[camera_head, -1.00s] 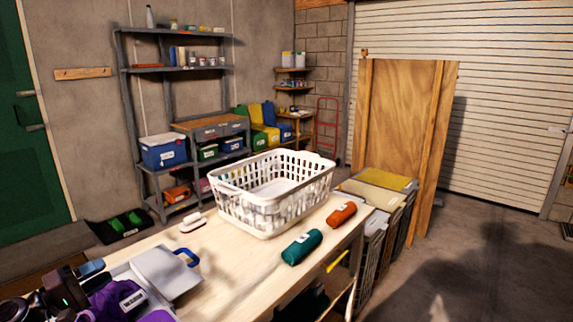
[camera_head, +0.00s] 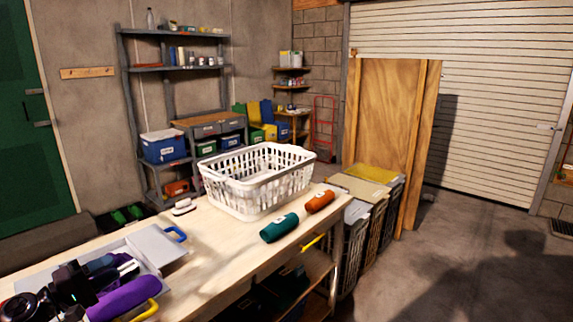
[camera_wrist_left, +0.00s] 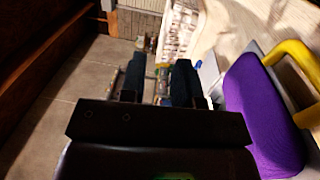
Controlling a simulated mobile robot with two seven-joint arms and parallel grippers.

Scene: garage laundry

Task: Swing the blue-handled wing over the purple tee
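The grey folding board lies at the left end of the workbench. Its wing (camera_head: 155,245) with the blue handle (camera_head: 176,233) is spread out on the far right side. The purple tee (camera_head: 125,297) lies on the board, partly hidden by my left arm; it also shows in the left wrist view (camera_wrist_left: 255,110). A yellow handle (camera_head: 147,312) is at the tee's near edge and shows beside it in the wrist view (camera_wrist_left: 295,65). My left gripper (camera_head: 96,268) is over the board beside the tee; in the wrist view its fingers (camera_wrist_left: 159,75) are apart and empty. My right gripper is out of view.
A white laundry basket (camera_head: 258,180) stands on the workbench (camera_head: 215,250). A teal roll (camera_head: 279,228), an orange roll (camera_head: 320,201) and a small brush (camera_head: 184,207) lie near it. Bench surface between wing and teal roll is clear. Hampers (camera_head: 352,240) stand beyond the right end.

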